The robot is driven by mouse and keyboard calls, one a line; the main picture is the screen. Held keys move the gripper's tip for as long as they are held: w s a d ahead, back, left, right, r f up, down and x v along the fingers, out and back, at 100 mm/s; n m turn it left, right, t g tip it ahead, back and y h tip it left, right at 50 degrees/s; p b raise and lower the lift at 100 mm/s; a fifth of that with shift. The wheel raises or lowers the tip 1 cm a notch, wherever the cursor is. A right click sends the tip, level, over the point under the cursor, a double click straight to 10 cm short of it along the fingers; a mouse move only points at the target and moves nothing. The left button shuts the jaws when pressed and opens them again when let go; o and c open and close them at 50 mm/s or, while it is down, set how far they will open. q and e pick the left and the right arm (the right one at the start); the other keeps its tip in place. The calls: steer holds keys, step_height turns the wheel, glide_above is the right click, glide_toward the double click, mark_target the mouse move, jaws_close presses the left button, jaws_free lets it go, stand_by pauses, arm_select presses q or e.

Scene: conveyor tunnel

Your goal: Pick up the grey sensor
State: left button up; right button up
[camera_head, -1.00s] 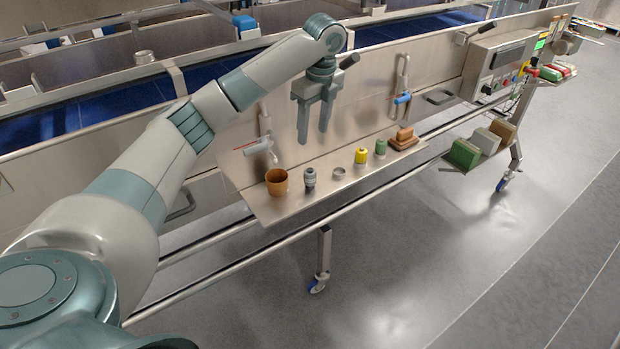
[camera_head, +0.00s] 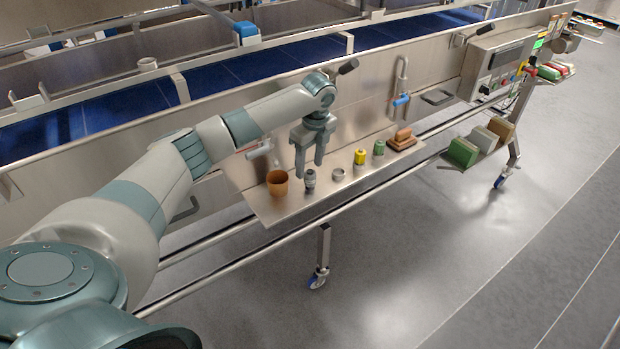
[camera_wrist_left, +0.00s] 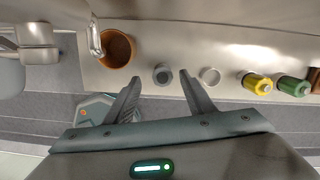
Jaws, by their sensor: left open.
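The grey sensor (camera_head: 310,181) is a small dark grey cylinder standing upright on the metal shelf (camera_head: 270,213), between the brown cup and a small metal ring. My left gripper (camera_head: 309,174) points down just above and behind the sensor, its fingers apart. In the left wrist view the sensor (camera_wrist_left: 163,74) appears beyond the fingertips, between their lines, and nothing is in the jaws (camera_wrist_left: 160,84). Whether a finger touches the sensor cannot be told. My right gripper is not in view.
The brown cup (camera_head: 277,183) stands left of the sensor, the metal ring (camera_head: 338,174) right. Farther right are a yellow item (camera_head: 360,157), a green item (camera_head: 379,147) and brown blocks (camera_head: 402,139). A valve with a blue handle (camera_head: 402,99) is on the wall behind.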

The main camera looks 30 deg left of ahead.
mark_target(310, 171)
arm_select(q)
steer(key=shift+f+p, duration=0.6)
steer(key=f+p, duration=0.1)
steer(key=f, duration=0.2)
steer(key=shift+w, duration=0.2)
steer(key=shift+a+f, duration=0.1)
steer(key=shift+f, duration=0.4)
steer(key=c, duration=1.2)
steer(key=shift+r, duration=0.15)
